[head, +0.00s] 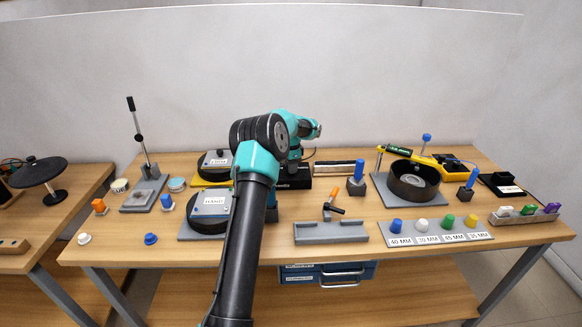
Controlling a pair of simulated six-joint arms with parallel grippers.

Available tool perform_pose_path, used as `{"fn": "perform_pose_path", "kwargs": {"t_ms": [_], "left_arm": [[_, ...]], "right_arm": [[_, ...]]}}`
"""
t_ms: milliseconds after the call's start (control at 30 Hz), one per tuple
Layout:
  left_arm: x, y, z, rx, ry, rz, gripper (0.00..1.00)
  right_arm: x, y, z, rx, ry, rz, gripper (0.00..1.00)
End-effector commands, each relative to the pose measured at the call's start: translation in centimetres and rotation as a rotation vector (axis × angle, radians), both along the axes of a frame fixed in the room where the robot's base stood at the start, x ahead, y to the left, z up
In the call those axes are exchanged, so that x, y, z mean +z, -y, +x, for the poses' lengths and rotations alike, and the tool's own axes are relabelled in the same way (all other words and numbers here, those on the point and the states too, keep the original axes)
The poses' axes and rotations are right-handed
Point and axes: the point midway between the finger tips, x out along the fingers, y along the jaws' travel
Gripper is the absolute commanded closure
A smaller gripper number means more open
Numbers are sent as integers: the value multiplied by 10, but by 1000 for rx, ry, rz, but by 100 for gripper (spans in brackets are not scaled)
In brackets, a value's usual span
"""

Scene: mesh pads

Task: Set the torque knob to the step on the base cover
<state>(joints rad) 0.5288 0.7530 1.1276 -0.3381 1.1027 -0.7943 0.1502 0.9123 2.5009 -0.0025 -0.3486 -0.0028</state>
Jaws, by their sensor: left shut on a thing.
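My left arm rises through the middle of the head view and bends over the back of the table. My left gripper (294,173) points down there, low over a dark block, partly hidden by my own arm. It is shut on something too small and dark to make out. I cannot pick out the torque knob for sure. Two grey covers with labels lie on round black bases: a front one (211,204) and a back one (215,160), both left of my arm. I cannot read which is the base cover. My right gripper is not in view.
A yellow and green tool (398,150) leans over a round black pan (414,182) at right. An orange and black tool (333,207) stands behind a grey block (331,232). A labelled strip (433,239) holds several coloured knobs. The front wood edge is mostly clear.

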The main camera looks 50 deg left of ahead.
Motion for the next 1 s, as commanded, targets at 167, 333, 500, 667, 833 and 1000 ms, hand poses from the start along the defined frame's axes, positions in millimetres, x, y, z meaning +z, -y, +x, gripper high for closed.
{"fn": "perform_pose_path", "kwargs": {"t_ms": [167, 333, 500, 667, 833, 1000], "left_arm": [[0, 0, 0, -15, 0, 0, 90], [0, 0, 0, -16, 0, 0, 90], [0, 0, 0, -15, 0, 0, 62], [0, 0, 0, -15, 0, 0, 47], [0, 0, 0, -14, 0, 0, 41], [1, 0, 0, -14, 0, 0, 41]], "right_arm": [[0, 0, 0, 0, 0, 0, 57], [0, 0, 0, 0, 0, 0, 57], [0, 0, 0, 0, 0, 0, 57], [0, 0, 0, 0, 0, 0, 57], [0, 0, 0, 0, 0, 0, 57], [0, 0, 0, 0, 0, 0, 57]]}}
